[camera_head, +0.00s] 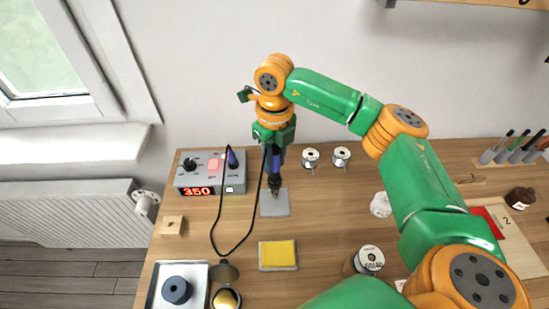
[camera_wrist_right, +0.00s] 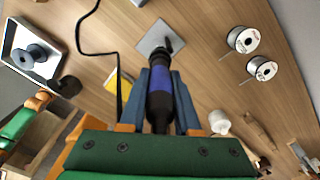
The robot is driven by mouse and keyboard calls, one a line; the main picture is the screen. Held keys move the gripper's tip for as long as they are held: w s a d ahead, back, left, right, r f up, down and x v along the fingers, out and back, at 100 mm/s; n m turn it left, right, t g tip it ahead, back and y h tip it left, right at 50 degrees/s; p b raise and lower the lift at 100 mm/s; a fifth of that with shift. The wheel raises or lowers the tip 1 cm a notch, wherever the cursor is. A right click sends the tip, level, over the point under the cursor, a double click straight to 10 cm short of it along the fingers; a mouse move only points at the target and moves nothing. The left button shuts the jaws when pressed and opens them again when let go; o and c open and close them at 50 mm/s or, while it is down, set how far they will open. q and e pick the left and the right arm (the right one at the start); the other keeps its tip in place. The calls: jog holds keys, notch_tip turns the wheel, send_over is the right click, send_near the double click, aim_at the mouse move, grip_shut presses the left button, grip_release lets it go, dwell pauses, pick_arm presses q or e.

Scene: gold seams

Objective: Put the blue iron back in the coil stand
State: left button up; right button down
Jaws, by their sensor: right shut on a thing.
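My right gripper (camera_head: 273,148) is shut on the blue iron (camera_head: 276,162), which hangs roughly upright, tip down. In the right wrist view, the blue and black iron handle (camera_wrist_right: 159,85) sits between the fingers of that gripper (camera_wrist_right: 160,95). Below it is the coil stand, a grey square base (camera_head: 274,207) with a dark coil; the base also shows in the right wrist view (camera_wrist_right: 152,40). The iron's front end is over the stand, and I cannot tell whether the tip is inside the coil. My left gripper is not in view.
A control box (camera_head: 210,174) reading 350 stands to the left, with a black cord (camera_head: 213,235) looping across the table. A yellow sponge (camera_head: 278,254) lies in front of the stand. Two small spools (camera_head: 311,157) stand behind right. A larger spool (camera_head: 369,259) is at front right.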

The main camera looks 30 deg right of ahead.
jog(key=shift+f+b, duration=0.35)
jog(key=shift+f, duration=0.2)
jog(key=shift+c, duration=0.3)
grip_release()
notch_tip(320, 180, up, 7)
jog(key=p, duration=0.6)
jog(key=shift+r, duration=0.2)
jog(key=shift+f, duration=0.1)
